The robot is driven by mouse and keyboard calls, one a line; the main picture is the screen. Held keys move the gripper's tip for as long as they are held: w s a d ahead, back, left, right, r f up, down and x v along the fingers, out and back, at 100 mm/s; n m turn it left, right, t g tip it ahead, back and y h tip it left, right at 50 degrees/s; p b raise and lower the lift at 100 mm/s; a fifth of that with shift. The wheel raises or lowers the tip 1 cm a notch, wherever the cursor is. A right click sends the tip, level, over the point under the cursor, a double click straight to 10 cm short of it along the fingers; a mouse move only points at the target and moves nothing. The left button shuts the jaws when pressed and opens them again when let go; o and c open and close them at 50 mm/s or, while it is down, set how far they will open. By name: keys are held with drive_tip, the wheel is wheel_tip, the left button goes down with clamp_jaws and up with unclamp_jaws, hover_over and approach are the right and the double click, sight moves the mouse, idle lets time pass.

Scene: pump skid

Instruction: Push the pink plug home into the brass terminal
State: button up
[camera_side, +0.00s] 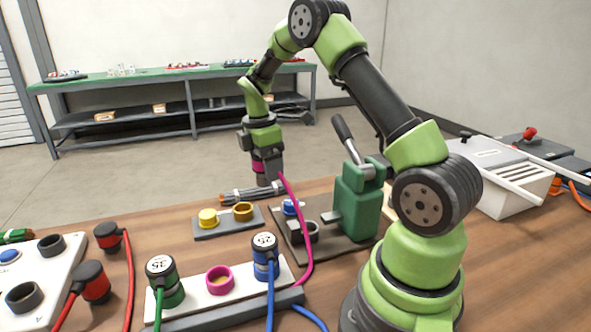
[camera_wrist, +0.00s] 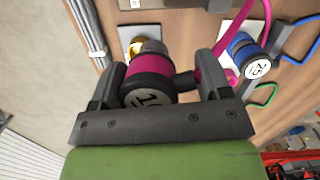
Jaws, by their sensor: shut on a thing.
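The pink plug (camera_wrist: 150,66) has a pink band, a dark numbered cap and a grey nose. It sits between the two jaws of my gripper (camera_wrist: 162,86), which is shut on it. In the side view the plug (camera_side: 268,167) hangs above the table under my gripper (camera_side: 262,155), with its pink cable running down to the right. The brass terminal (camera_side: 243,211) is an open ring on a grey plate, beside a yellow cap. The plug appears above and apart from it in the side view. In the wrist view the nose partly hides the brass terminal (camera_wrist: 134,44).
A white strip (camera_side: 196,310) in front holds green and blue plugs around an empty pink socket (camera_side: 219,278). A green lever device (camera_side: 357,200) stands to the right. A dark rod-like tool (camera_side: 250,193) lies behind the grey plate (camera_side: 228,228). Red-cabled plugs sit at left.

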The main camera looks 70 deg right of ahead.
drive_tip(key=shift+w+a+f+n+t, duration=0.15)
drive_tip(key=shift+w+f+n, duration=1.15)
drive_tip(key=shift+w+f, duration=0.2)
drive_tip(key=shift+w+a+f+n+t, duration=0.15)
drive_tip(key=shift+w+f+n, duration=1.15)
drive_tip(key=shift+w+f, duration=0.2)
drive_tip(key=shift+f, duration=1.65)
drive_tip(key=o, duration=1.2)
drive_tip(key=shift+c, duration=0.2)
